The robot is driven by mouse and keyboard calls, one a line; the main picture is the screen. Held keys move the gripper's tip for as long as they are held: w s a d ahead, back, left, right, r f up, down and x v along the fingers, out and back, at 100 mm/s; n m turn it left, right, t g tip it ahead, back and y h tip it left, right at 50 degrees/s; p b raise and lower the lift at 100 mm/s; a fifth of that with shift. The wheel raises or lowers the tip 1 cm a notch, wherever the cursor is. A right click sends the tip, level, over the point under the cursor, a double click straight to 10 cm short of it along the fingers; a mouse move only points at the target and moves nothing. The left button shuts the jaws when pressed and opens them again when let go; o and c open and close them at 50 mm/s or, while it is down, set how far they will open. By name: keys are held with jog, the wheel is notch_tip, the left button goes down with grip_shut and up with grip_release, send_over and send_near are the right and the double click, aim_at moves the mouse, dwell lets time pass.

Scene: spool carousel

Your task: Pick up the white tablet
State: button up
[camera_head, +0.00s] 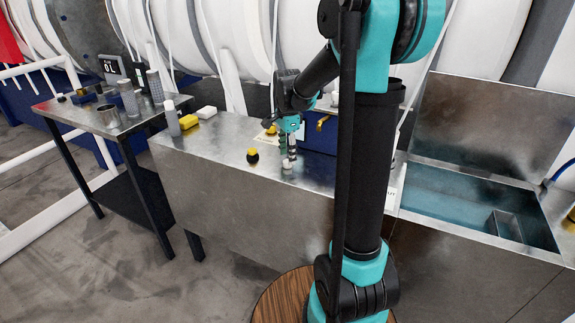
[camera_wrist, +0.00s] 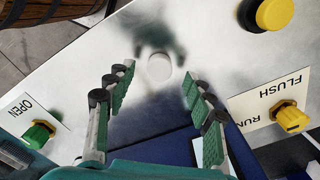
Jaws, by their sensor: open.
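The white tablet (camera_wrist: 159,67) is a small pale disc on the shiny metal bench top. In the wrist view it lies just beyond the gap between my fingertips. In the head view a small pale piece, likely the tablet (camera_head: 287,167), shows directly below my gripper (camera_head: 289,150). My gripper (camera_wrist: 158,82) is open, with one green-padded finger on each side and nothing between them. No finger appears to touch the tablet. The exact height of the fingertips above the bench is hard to tell.
A black knob with a yellow top (camera_wrist: 268,15) stands right of the tablet. A yellow FLUSH/RUN knob (camera_wrist: 291,118) and a green OPEN knob (camera_wrist: 39,133) flank my fingers. A sink (camera_head: 470,205) lies right; a cluttered side table (camera_head: 110,128) stands left.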

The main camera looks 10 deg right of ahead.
aim_at(287, 161)
jog(key=shift+f, duration=1.3)
jog(key=shift+c, duration=0.5)
jog(key=c, duration=0.9)
jog(key=shift+c, duration=0.2)
jog(key=shift+r, duration=0.2)
notch_tip(287, 161, up, 20)
jog(key=shift+f, duration=0.15)
